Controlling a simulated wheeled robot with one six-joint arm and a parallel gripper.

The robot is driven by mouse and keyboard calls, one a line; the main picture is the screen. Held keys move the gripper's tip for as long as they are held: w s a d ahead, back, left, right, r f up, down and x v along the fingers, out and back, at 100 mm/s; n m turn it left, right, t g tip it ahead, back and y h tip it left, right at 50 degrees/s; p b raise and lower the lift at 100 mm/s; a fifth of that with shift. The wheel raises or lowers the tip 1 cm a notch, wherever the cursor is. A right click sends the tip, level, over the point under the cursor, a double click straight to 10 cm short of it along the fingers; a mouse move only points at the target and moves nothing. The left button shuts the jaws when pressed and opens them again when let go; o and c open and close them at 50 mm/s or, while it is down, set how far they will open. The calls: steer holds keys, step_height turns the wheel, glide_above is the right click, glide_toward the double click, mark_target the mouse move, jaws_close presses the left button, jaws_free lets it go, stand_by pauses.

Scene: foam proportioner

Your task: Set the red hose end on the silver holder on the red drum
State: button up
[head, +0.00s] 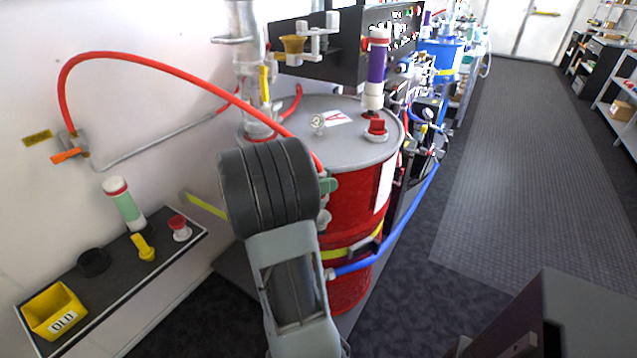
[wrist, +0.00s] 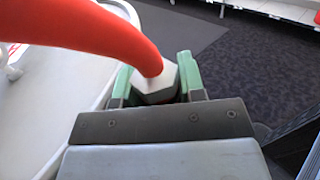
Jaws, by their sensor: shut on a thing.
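The red hose (head: 160,67) arcs from a wall valve over to my gripper (head: 328,185) at the near side of the red drum (head: 350,205). In the wrist view the hose (wrist: 125,32) ends in a silver hex fitting (wrist: 156,82). The green fingers of my gripper (wrist: 156,88) are shut on that fitting, beside the drum's rim and apart from the lid. A small silver fitting (head: 318,123) stands on the grey lid; I cannot tell for sure that it is the holder. My wrist hides part of the drum's near side.
A red cap (head: 376,130) and a purple-white cylinder (head: 377,65) stand at the lid's right. A blue hose (head: 392,240) crosses beside the drum. A shelf at left holds a yellow bin (head: 55,310) and small parts. The floor at right (head: 510,150) is clear.

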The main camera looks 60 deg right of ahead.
mark_target(325, 197)
steer(key=shift+f, duration=0.15)
step_height(325, 197, down, 5)
steer(key=b, duration=0.5)
steer(key=shift+f+b, duration=0.2)
steer(key=shift+b, duration=0.2)
steer(key=shift+w+p, duration=0.1)
steer(key=shift+p, duration=0.65)
stand_by(0.8)
steer(key=shift+f+b, duration=0.35)
steer(key=shift+f, duration=0.2)
stand_by(0.4)
steer(key=o, duration=0.8)
steer(key=shift+p+v, duration=1.25)
steer(key=shift+v, duration=4.3)
